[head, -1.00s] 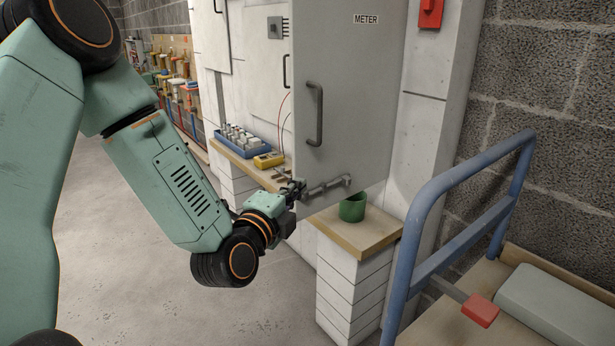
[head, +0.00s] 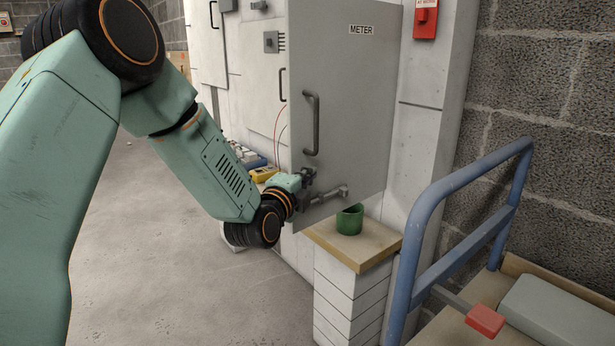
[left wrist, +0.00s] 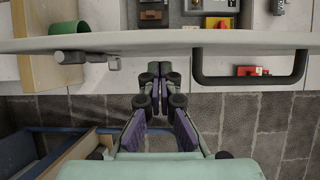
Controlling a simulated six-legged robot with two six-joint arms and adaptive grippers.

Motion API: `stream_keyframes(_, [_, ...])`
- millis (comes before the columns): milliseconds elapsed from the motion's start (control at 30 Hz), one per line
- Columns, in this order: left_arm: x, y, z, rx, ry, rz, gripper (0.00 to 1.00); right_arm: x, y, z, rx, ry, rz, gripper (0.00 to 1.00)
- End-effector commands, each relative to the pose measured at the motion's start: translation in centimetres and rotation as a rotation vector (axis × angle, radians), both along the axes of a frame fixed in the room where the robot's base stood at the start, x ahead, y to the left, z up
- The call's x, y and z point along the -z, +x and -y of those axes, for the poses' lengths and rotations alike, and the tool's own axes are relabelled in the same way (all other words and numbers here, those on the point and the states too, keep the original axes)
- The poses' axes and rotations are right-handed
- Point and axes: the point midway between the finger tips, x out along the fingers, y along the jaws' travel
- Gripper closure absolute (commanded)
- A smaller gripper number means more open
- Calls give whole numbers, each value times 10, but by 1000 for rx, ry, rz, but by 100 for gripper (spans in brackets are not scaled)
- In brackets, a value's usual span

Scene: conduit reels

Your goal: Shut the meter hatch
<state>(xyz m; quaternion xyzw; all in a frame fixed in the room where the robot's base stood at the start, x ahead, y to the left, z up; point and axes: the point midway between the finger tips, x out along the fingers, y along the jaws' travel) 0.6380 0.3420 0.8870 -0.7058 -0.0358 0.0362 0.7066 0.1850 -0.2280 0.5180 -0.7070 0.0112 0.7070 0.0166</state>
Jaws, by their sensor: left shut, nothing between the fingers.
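The meter hatch (head: 350,90) is a tall grey door labelled METER, standing open from the pale cabinet wall. It carries a dark bar handle (head: 312,125) and a grey latch bar (head: 328,194) low down. In the left wrist view the hatch (left wrist: 210,42) runs across nearly edge-on, with the handle (left wrist: 250,81) at right and the latch (left wrist: 85,57) at left. My left gripper (head: 309,178) is shut and empty at the hatch's handle side, below the handle. In the left wrist view its fingertips (left wrist: 160,72) are close to the face; I cannot tell whether they touch. My right gripper is out of view.
A green cup (head: 349,219) stands on a wooden-topped ledge (head: 372,244) under the hatch. A yellow instrument (head: 263,174) lies on the ledge behind. A blue-railed cart (head: 425,205) with a red-ended lever (head: 485,320) stands at right. The floor at left is clear.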

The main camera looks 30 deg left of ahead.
Motion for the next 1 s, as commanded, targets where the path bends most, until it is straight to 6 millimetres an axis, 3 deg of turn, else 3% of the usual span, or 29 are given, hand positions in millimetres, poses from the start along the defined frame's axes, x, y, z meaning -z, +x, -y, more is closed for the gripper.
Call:
stream_keyframes(400, [0,2,-3,-1,-2,0,100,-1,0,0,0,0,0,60])
stream_keyframes(1000, [-1,27,-59,-3,-1,2,100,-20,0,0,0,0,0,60])
